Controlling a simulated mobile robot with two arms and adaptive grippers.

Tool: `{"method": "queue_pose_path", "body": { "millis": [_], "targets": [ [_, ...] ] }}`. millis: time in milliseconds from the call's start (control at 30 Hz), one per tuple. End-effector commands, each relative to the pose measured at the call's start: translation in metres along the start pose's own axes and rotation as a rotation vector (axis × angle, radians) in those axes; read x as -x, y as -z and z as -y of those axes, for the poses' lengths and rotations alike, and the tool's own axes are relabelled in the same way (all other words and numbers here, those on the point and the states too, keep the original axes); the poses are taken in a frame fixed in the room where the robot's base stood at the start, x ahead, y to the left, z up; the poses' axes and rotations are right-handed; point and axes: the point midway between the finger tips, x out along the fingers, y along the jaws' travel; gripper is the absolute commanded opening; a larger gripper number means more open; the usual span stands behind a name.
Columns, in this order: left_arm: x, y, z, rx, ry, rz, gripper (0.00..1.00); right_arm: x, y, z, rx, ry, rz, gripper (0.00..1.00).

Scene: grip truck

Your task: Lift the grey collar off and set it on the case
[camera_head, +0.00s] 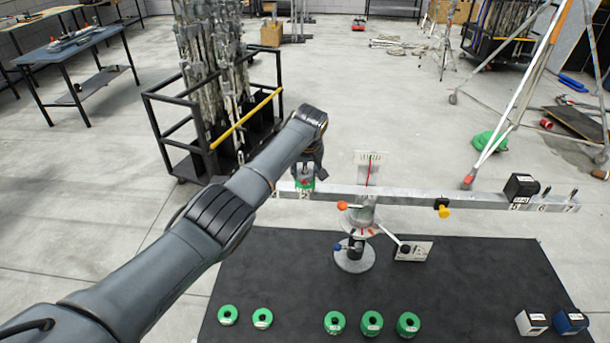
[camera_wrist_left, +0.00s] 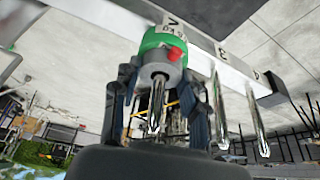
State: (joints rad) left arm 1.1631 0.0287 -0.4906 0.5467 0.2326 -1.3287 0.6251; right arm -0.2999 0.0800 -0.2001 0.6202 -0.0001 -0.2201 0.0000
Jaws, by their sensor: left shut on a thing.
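My left gripper (camera_head: 307,172) reaches down over the left end of the grey beam and is shut on the grey collar. In the left wrist view the grey collar (camera_wrist_left: 160,68), with a red knob on its side, sits between the fingers of the gripper (camera_wrist_left: 158,78). A shiny peg (camera_wrist_left: 156,108) runs through the collar. A labelled green ring (camera_wrist_left: 161,38) lies against the collar, between it and the beam; it also shows in the head view (camera_head: 303,186). I cannot tell which thing is the case. My right gripper is out of view.
The beam (camera_head: 400,194) rests on a central stand (camera_head: 354,255) and carries a black-topped block (camera_head: 521,187) at right. Several green rings (camera_head: 372,323), a white block (camera_head: 531,322) and a blue block (camera_head: 570,321) line the dark table (camera_head: 290,290). The table's middle left is clear.

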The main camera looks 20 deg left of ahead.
Motion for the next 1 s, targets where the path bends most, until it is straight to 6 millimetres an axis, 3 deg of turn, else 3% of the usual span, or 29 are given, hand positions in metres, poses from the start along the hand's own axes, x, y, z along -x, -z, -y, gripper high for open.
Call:
{"method": "queue_pose_path", "body": {
  "millis": [233, 700, 1000],
  "targets": [
    [0.007, 0.004, 0.000, 0.000, -0.002, -0.002, 0.33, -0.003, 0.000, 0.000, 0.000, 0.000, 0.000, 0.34],
    [0.082, 0.035, 0.000, 0.001, -0.001, -0.001, 0.33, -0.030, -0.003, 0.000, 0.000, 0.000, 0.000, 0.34],
    [0.099, 0.041, 0.000, 0.001, -0.001, 0.001, 0.33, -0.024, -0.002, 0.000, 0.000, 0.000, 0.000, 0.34]
  ]
}}
